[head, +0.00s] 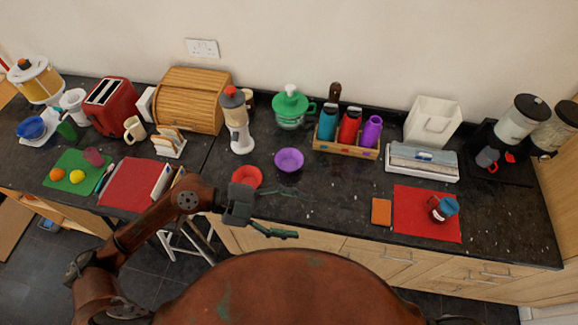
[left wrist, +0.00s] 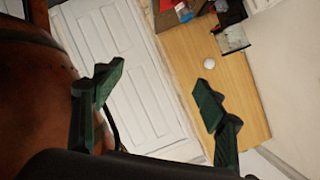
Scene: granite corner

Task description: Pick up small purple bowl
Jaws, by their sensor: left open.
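The small purple bowl (head: 289,160) stands upright on the dark granite counter (head: 330,205), right of the red bowl and in front of the green-lidded jug. My left gripper (head: 298,215) is at the counter's front edge, nearer to me than the bowl and apart from it. Its green fingers are spread, with nothing between them. In the left wrist view the open fingers (left wrist: 158,92) show a white panelled door and a wooden surface beyond; the purple bowl is not in that view. My right gripper is not in view.
A red bowl (head: 247,176) sits left of the purple bowl, close to my left gripper. A blender-like grinder (head: 238,125), a green-lidded jug (head: 291,108) and a wooden rack of bottles (head: 346,142) stand behind. The counter right of the purple bowl is mostly clear up to an orange-brown block (head: 381,211).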

